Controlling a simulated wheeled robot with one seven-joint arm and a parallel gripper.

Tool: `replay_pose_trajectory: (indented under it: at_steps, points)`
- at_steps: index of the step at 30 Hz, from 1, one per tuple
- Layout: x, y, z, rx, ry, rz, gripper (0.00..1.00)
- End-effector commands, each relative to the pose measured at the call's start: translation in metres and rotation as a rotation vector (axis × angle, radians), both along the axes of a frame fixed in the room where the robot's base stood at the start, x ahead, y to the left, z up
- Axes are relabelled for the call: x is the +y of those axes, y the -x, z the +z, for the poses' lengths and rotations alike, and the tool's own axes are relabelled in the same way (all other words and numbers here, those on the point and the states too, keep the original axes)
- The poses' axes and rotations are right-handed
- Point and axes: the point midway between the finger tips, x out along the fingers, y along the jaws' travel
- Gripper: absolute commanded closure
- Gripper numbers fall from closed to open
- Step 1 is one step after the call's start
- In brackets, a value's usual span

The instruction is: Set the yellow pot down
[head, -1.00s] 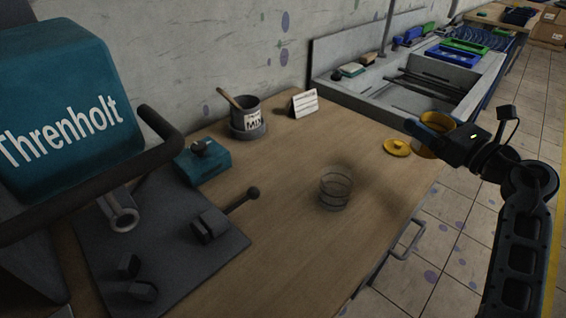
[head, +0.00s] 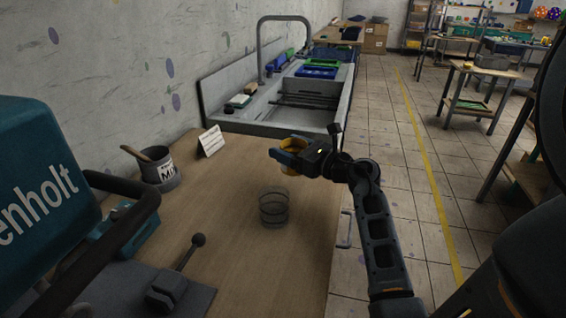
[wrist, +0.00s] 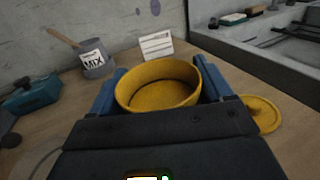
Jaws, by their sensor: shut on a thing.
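The yellow pot (wrist: 158,98) is upright and empty in the wrist view, between the two blue fingers of my gripper (wrist: 160,92), which are shut on it. In the head view my gripper (head: 287,152) holds the pot (head: 297,144) at the right part of the wooden table, largely hiding it. I cannot tell the gap between its base and the table. A see-through ringed cylinder (head: 273,208) stands on the table, nearer than the pot. A yellow lid (wrist: 262,114) lies right of the gripper in the wrist view; it is hidden in the head view.
A grey MIX pot (head: 160,172) with a wooden stick and a white card (head: 211,141) stand at the wall side. A grey sink (head: 235,112) adjoins the table's far end. A teal machine (head: 45,205) fills the left. The front middle of the table (head: 240,265) is clear.

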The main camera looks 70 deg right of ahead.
Motion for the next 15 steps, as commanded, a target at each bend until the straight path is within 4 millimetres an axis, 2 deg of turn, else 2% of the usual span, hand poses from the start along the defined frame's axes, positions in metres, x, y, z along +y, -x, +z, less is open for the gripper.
replay_pose_trajectory:
  at_steps: [4, 15]
  points:
    - [0.000, -0.013, -0.007, -0.001, 0.001, -0.001, 0.65]
    - [0.000, -0.014, -0.047, 0.001, 0.000, -0.001, 0.65]
